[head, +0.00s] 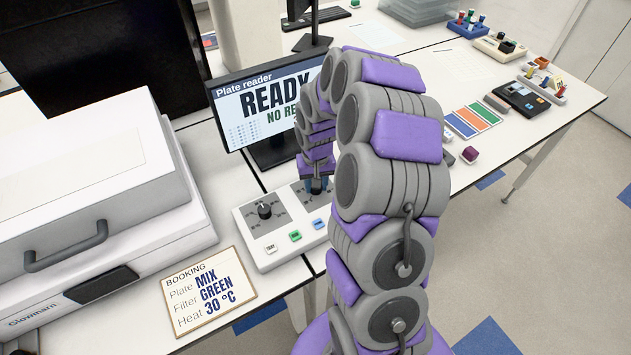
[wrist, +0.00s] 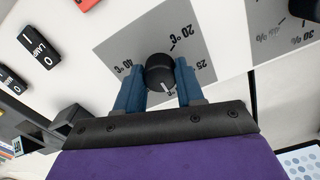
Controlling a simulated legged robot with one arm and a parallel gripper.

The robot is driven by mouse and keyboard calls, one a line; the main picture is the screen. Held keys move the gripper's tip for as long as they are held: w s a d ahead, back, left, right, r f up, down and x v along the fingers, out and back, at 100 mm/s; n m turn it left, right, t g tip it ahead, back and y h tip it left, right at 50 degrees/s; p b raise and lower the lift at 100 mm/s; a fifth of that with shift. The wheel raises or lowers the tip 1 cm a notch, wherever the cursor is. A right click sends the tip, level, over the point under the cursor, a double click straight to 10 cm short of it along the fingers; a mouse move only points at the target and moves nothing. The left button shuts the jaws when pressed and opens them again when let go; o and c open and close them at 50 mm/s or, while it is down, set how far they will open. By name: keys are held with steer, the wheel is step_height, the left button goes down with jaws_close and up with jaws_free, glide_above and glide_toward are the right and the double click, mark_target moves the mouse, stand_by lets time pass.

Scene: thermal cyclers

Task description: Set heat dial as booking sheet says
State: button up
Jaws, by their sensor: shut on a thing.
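The booking sheet (head: 197,294) lies at the front, reading Plate MIX, Filter GREEN, Heat 30 °C. The control box (head: 270,250) carries two dials. My gripper (head: 316,188) is over the right-hand dial, which it largely hides in the head view. In the wrist view, the blue fingers of my gripper (wrist: 160,90) are shut on a black heat dial (wrist: 159,72), one on each side. The dial sits on a grey panel with °C labels; 40 °C reads on the left, 20 and 25 on the right. Its white mark points down toward my gripper; any label there is hidden.
Another dial (head: 264,210) stands left on the box, above several coloured buttons. The plate reader screen (head: 265,105) behind reads READY, partly covered by my arm. A large white instrument (head: 90,200) with a handle fills the left. Lamp switches (wrist: 40,50) show in the wrist view.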

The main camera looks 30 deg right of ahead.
steer(key=o, duration=1)
steer(key=shift+o, duration=0.2)
steer(key=shift+r, duration=0.1)
step_height(320, 180, up, 17)
steer(key=p, duration=0.2)
steer(key=s+a+r+n+g+b, duration=0.1)
steer(key=s+a+r+n, duration=0.1)
steer(key=s+a, duration=0.6)
steer(key=s+a+r+n+b, duration=0.15)
steer(key=s+a, duration=0.35)
steer(key=s, duration=0.8)
steer(key=s+a+f, duration=0.1)
steer(key=s+f, duration=0.1)
steer(key=s, duration=0.9)
steer(key=shift+g, duration=0.4)
